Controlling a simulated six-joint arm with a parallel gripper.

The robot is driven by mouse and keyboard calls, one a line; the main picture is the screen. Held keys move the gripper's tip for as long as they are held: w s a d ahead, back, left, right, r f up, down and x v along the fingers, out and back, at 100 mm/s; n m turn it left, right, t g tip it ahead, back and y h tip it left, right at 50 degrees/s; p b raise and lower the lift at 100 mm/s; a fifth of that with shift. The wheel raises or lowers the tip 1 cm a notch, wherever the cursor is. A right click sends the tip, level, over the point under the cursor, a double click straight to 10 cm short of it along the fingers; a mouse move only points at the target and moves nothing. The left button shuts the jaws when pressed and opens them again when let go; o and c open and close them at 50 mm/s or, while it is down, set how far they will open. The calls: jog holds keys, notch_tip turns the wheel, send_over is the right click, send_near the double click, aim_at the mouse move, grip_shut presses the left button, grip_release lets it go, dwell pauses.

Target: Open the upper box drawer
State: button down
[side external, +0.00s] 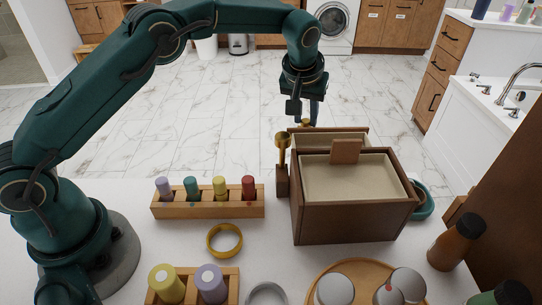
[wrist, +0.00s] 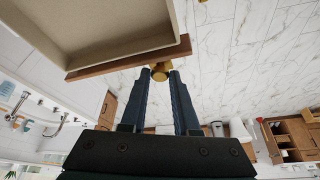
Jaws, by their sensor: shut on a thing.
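The brown box (side external: 345,225) stands on the white counter with a cream tray-like top and a small wooden tab (side external: 345,151) on it. On its far side the upper drawer (side external: 353,138) is out, its cream inside partly showing behind the box. In the wrist view the drawer (wrist: 110,25) shows its cream interior and wooden front edge. My gripper (side external: 310,119) is at the drawer's far side, pointing down. In the wrist view my gripper (wrist: 160,75) is shut on the brass knob (wrist: 160,71) of the drawer front. The lower part of the box front is hidden.
A wooden holder with a brass tool (side external: 282,160) stands close left of the box. A teal dish (side external: 425,203) sits at its right. A rack of several coloured pegs (side external: 208,204), a yellow ring (side external: 225,240) and a brown bottle (side external: 455,242) stand nearer. Open floor lies beyond.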

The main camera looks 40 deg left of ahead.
jog(key=shift+w+a+r, duration=0.1)
jog(key=shift+w+a, duration=0.15)
jog(key=shift+w, duration=0.05)
jog(key=c, duration=0.9)
grip_release()
jog(key=shift+c, duration=0.2)
jog(key=shift+v, duration=2.55)
jog(key=shift+s, duration=0.1)
